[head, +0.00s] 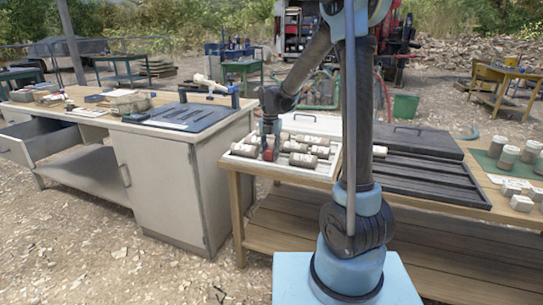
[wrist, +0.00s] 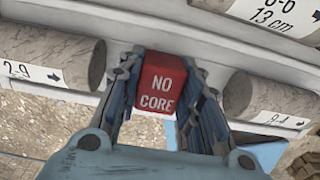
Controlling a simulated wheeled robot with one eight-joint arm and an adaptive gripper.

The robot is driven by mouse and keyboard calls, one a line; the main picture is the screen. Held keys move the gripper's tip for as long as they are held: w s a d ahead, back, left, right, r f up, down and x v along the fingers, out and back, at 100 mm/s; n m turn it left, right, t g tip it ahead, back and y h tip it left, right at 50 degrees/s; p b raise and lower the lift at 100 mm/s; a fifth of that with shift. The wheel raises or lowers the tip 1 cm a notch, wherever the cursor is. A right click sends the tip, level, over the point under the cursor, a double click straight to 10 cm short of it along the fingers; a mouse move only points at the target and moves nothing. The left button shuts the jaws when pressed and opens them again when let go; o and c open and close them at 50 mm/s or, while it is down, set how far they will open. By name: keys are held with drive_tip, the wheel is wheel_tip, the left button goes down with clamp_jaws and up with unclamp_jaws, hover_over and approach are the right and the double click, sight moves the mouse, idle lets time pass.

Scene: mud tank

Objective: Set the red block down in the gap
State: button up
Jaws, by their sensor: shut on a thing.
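The red block (wrist: 158,85), lettered "NO CORE", sits between the two fingers of my gripper (wrist: 158,92) in the wrist view. My gripper is shut on it. In the head view the block (head: 268,154) shows small and red below my gripper (head: 269,142), over the left part of the white tray (head: 285,172). In the wrist view a grey core (wrist: 55,60) marked "2-9" lies left of the block and another labelled core (wrist: 268,100) lies right of it. The block is in line with the gap between them. I cannot tell whether it touches the tray floor.
A third core (wrist: 265,12) marked "13 cm" lies in the row beyond. Several more cores (head: 303,160) fill the tray. A dark ribbed tray (head: 425,180) lies to the right on the wooden table (head: 290,182). A grey desk (head: 180,170) stands left.

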drive_tip(key=shift+f, duration=0.3)
drive_tip(key=o, duration=1.1)
drive_tip(key=shift+f, duration=0.1)
drive_tip(key=shift+c, duration=0.2)
